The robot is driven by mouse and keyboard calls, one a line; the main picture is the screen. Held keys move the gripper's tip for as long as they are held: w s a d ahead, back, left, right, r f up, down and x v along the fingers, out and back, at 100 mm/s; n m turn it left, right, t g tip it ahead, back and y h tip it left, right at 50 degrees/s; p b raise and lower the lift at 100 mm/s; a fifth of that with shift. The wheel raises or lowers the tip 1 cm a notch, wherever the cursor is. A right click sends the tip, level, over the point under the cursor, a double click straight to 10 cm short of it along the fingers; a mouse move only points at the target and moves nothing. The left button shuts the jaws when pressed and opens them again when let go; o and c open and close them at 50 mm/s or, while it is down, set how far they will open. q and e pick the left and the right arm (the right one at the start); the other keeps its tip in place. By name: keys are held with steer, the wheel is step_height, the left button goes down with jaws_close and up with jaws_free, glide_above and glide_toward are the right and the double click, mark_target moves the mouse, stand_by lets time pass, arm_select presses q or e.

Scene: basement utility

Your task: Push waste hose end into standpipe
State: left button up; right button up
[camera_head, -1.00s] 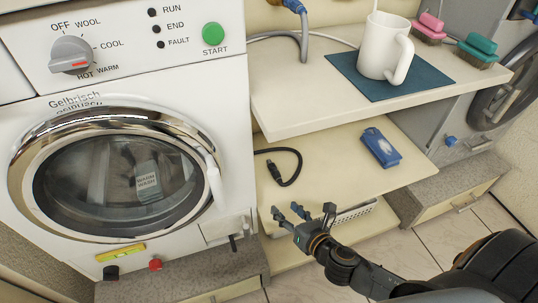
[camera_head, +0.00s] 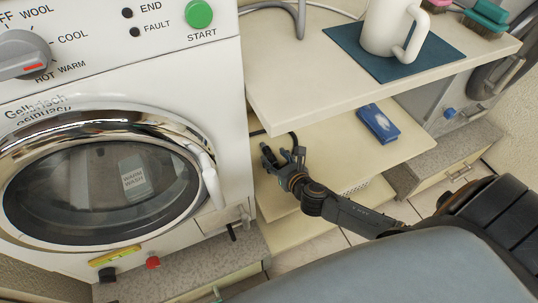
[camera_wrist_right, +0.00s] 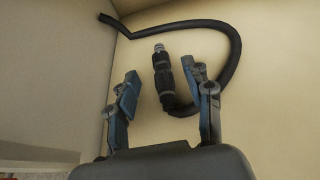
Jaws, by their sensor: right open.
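The black waste hose (camera_head: 292,140) lies on the lower shelf beside the washing machine, mostly hidden by my right gripper (camera_head: 283,157). In the right wrist view the hose (camera_wrist_right: 232,45) curves round to an end piece (camera_wrist_right: 161,70) with a ribbed dark body and a grey tip. My right gripper (camera_wrist_right: 163,84) is open there, with one finger on each side of the end piece; I cannot tell whether either touches it. I cannot make out a standpipe for certain. My left gripper is not in view.
The upper shelf (camera_head: 290,95) overhangs the lower shelf (camera_head: 345,155). It carries a white mug (camera_head: 385,28) on a blue mat (camera_head: 345,42) and brushes (camera_head: 487,18). The washer (camera_head: 225,120) stands close on the left.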

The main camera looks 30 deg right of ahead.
mark_target(269, 152)
steer(key=x, duration=0.1)
steer(key=b+x, duration=0.1)
steer(key=shift+w+f, duration=0.15)
steer(key=shift+f, duration=0.2)
steer(key=shift+b+x, duration=0.35)
steer(key=shift+x, duration=0.75)
steer(key=shift+w, duration=0.15)
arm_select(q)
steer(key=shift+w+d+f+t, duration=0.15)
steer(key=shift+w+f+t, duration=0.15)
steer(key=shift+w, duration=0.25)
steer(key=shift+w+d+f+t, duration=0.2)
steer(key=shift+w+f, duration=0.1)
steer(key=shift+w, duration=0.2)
arm_select(e)
jaws_close()
